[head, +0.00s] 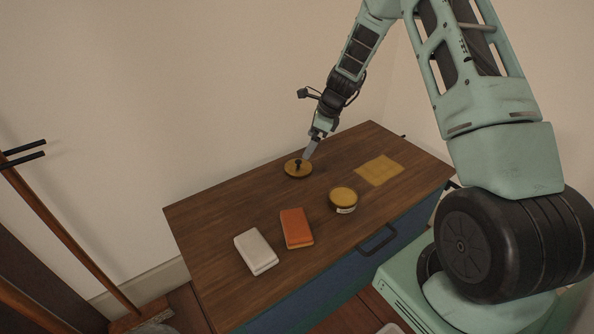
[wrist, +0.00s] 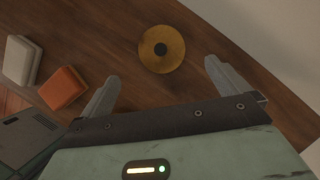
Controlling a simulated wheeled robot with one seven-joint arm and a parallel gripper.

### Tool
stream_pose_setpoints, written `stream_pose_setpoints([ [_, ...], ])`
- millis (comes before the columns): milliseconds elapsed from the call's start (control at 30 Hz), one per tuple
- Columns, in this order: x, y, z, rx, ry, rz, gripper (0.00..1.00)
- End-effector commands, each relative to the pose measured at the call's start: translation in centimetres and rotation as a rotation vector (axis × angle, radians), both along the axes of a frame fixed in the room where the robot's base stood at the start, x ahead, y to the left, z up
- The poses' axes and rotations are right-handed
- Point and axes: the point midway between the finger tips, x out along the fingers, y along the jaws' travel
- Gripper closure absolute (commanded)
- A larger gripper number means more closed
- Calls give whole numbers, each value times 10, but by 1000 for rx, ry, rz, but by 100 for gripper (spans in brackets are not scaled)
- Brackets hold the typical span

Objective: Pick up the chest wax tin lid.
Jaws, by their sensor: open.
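My gripper (head: 310,150) is open and empty, just above the lid's right side in the head view. Both fingers of my gripper (wrist: 160,80) show spread wide in the wrist view. A round tin (head: 343,200) with yellow contents and a pale label stands to the lid's lower right. I cannot tell whether a finger touches the lid.
An orange block (head: 296,228) and a white block (head: 256,251) lie toward the front left of the chest top (head: 215,215). A flat yellow sheet (head: 379,170) lies at the right. The wall is close behind. The back left of the top is clear.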

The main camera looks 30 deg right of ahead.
Motion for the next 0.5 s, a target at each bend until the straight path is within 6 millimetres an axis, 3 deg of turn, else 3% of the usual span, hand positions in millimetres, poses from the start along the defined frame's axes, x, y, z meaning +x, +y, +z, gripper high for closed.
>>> stream_pose_setpoints([
  [33, 3, 4, -13, 2, 2, 2, 0],
  [200, 10, 11, -36, 0, 0, 2, 0],
  [500, 15, 17, -52, 0, 0, 3, 0],
])
